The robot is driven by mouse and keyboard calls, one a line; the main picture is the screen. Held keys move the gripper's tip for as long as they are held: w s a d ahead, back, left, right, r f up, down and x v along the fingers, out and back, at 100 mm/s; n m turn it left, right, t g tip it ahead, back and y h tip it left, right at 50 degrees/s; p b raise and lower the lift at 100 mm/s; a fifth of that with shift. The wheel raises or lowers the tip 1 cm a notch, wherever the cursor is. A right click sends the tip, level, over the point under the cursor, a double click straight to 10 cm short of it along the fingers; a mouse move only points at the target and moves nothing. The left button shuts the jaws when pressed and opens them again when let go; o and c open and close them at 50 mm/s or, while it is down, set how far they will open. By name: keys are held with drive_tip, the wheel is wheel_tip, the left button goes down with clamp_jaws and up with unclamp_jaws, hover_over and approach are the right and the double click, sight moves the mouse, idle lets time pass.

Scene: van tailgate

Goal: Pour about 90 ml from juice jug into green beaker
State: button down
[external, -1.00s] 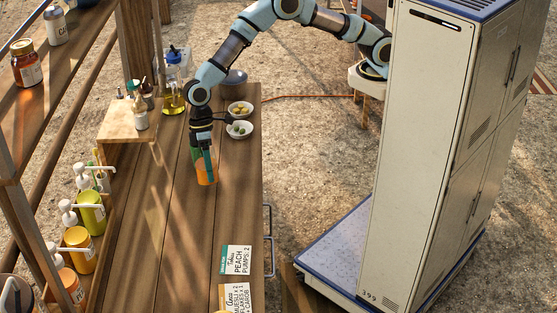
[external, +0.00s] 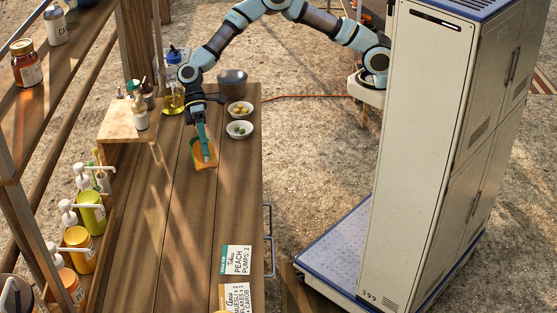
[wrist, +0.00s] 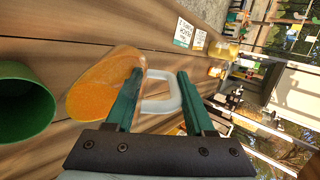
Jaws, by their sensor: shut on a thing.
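The juice jug (external: 206,156), clear with orange juice, is tilted above the wooden counter. In the wrist view the jug (wrist: 103,85) leans toward the green beaker (wrist: 27,108), with the juice gathered at the beaker end. My gripper (external: 203,133) is shut on the jug's pale handle (wrist: 162,92), which shows between the fingers in the wrist view. The beaker's open mouth is beside the jug; its inside looks dark green and I cannot tell its level. No stream is clearly visible. In the external view the beaker is mostly hidden behind the jug and gripper.
Two small bowls (external: 239,130) and a grey pot (external: 232,82) stand at the counter's far right. A raised board with small bottles (external: 128,120) is at the left, with pump bottles (external: 92,212) below it. Order cards (external: 236,260) lie at the near end; the middle counter is clear.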

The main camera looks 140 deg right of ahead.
drive_tip(key=shift+s+d+r+t+y+b, duration=0.1)
drive_tip(key=shift+d+r+t+y+b, duration=0.1)
drive_tip(key=shift+r+t+y+b, duration=0.25)
drive_tip(key=shift+s+d+r+y+b, duration=0.15)
drive_tip(key=shift+d+r+y+b, duration=0.15)
drive_tip(key=shift+r+y, duration=0.35)
drive_tip(key=shift+s+d+t, duration=0.1)
drive_tip(key=shift+t, duration=0.15)
drive_tip(key=shift+d+r+y, duration=0.2)
drive_tip(key=shift+y, duration=0.1)
drive_tip(key=shift+s+d, duration=0.1)
drive_tip(key=shift+d, duration=0.15)
drive_tip(key=shift+s+d+r+y+b, duration=0.1)
drive_tip(key=shift+d+r+y+b, duration=0.1)
drive_tip(key=shift+y+b, duration=0.1)
drive_tip(key=shift+s+d+r+t, duration=0.1)
drive_tip(key=shift+s+t, duration=0.1)
drive_tip(key=shift+t, duration=0.1)
drive_tip(key=shift+s+d+r+y, duration=0.1)
drive_tip(key=shift+d+r+y, duration=0.15)
drive_tip(key=shift+y, duration=0.15)
drive_tip(key=shift+s+d+r+t+y+b, duration=0.3)
drive_tip(key=shift+d+y+b, duration=0.1)
drive_tip(key=shift+d+b, duration=0.1)
drive_tip(key=shift+s+d+r+t+y+b, duration=0.15)
drive_tip(key=shift+s+d+t+y+b, duration=0.15)
drive_tip(key=shift+d+y+b, duration=0.15)
idle(0.5)
